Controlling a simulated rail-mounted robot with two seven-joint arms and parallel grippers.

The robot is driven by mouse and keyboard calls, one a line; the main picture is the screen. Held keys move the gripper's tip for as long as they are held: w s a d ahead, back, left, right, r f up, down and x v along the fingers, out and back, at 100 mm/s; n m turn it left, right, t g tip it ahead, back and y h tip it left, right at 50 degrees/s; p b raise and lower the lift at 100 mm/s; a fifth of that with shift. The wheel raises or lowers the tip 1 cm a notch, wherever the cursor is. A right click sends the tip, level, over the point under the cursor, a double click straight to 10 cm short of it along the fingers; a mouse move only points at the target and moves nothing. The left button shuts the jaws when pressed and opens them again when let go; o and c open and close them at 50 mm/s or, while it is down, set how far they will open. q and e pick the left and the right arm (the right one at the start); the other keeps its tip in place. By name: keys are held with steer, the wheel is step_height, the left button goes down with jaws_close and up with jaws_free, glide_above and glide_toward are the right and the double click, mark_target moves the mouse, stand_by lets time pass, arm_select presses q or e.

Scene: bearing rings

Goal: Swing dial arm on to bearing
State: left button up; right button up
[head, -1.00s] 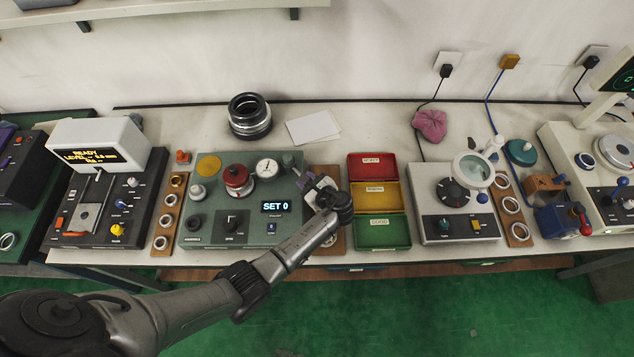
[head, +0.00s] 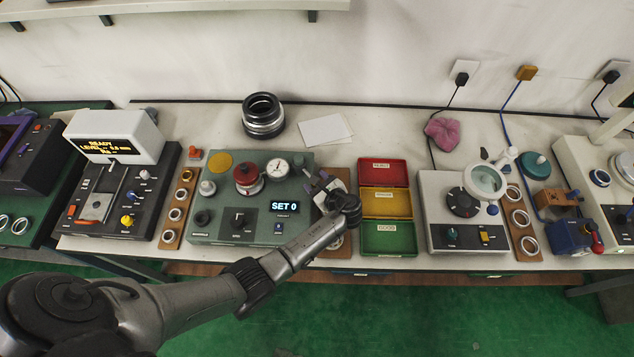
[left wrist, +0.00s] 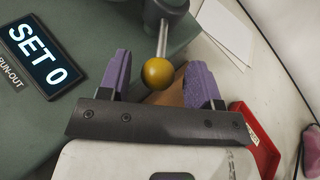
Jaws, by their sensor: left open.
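A green run-out tester (head: 210,233) stands on the bench, with a "SET 0" display (head: 284,206) and a white dial gauge (head: 277,168). A red-topped spindle (head: 248,175) stands left of the gauge; I cannot tell the bearing on it clearly. A metal rod with a yellow ball end (left wrist: 158,73) comes from a dark grey post (left wrist: 166,10) at the tester's edge. My left gripper (head: 320,184) is at the tester's right side. In the left wrist view its purple-padded fingers (left wrist: 158,84) are open, one on each side of the ball, with gaps visible. My right gripper is not seen.
Red, yellow and green bins (head: 388,238) stand right of my left gripper. A wooden strip with rings (head: 172,236) lies left of the tester. A white card (head: 325,130) and a stack of dark rings (head: 263,116) lie behind. A magnifier station (head: 440,205) stands further right.

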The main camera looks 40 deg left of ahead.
arm_select(q)
steer(key=v, duration=1.3)
steer(key=shift+d+p, duration=0.4)
steer(key=shift+r, duration=0.1)
steer(key=s+d+r+n+t+h, duration=0.2)
steer(key=s+r+n+h, duration=0.4)
steer(key=n+h, duration=0.75)
steer(key=s+a+f+n+g, duration=0.1)
steer(key=s+a, duration=0.1)
steer(key=s, duration=0.9)
steer(key=s+a+f+n+g, duration=0.1)
steer(key=s+a+f+n, duration=0.1)
steer(key=s, duration=1)
steer(key=shift+a, duration=0.3)
steer(key=shift+f, duration=0.1)
